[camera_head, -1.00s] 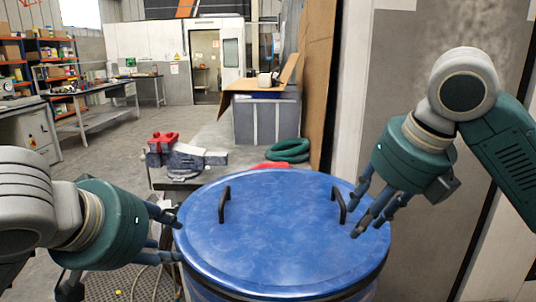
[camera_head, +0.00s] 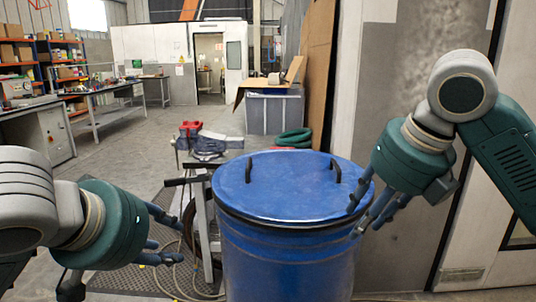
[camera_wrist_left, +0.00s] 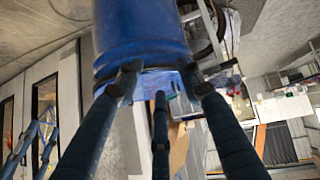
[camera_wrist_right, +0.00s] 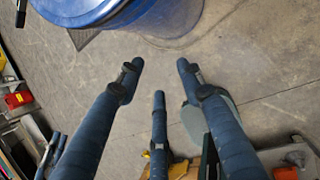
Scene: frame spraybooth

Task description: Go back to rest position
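A blue barrel with a lid (camera_head: 280,187) stands upright in front of me in the head view. Its lid carries two dark handles. My left gripper (camera_head: 172,238) is open and empty, left of the barrel and apart from it. In the left wrist view the barrel (camera_wrist_left: 145,35) shows beyond the spread fingers (camera_wrist_left: 165,95). My right gripper (camera_head: 365,212) is at the barrel's right edge in the head view. In the right wrist view its fingers (camera_wrist_right: 160,90) are spread with bare floor between them, and the barrel (camera_wrist_right: 165,18) is at the top.
A metal cart (camera_head: 203,222) with hoses stands just left of the barrel on a dark floor mat. A grey wall (camera_head: 400,245) is close on the right. Behind are a grey crate (camera_head: 274,112), a green hose coil (camera_head: 294,138) and workbenches at left. Open floor lies at left.

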